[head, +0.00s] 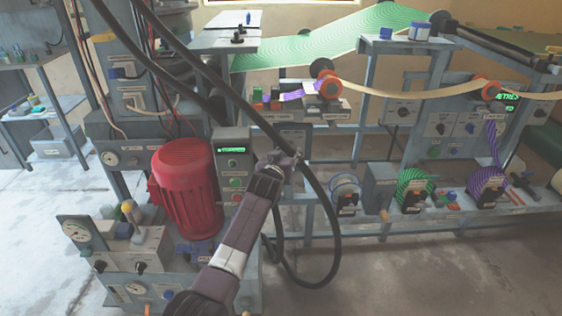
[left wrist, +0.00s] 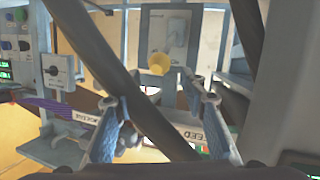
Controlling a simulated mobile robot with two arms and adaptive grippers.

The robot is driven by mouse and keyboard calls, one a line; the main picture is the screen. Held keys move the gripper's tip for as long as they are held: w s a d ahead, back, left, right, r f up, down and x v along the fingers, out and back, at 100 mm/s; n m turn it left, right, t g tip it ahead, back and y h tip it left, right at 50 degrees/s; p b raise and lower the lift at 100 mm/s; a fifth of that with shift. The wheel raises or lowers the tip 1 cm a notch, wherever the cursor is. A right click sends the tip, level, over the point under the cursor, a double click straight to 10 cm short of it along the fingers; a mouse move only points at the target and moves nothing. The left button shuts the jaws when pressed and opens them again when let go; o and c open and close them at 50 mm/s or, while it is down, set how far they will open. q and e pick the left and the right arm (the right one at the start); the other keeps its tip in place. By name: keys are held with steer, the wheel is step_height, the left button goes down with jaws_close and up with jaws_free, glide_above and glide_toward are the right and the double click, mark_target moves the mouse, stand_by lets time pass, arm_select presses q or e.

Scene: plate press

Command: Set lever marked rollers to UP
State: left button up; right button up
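My left gripper (head: 283,162) is raised in the middle of the head view, in front of the machine frame and close to a thick black hose (head: 333,222). In the left wrist view its fingers (left wrist: 160,105) stand apart, with nothing clearly held between them. The hose crosses that view diagonally. Beyond the fingers is a grey box (left wrist: 165,35) with a yellow round knob (left wrist: 158,63), apart from them. A white label partly reading "FEED" shows by the right finger. I cannot read a rollers marking on any lever. My right gripper is not in view.
A red motor (head: 187,185) and a grey control box with a green display (head: 232,150) stand left of the gripper. A bench with coloured spools (head: 415,190) runs to the right. A green sheet (head: 330,45) lies behind. The floor at lower right is clear.

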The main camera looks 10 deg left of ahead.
arm_select(q)
steer(key=v, duration=0.8)
steer(key=shift+s, duration=0.3)
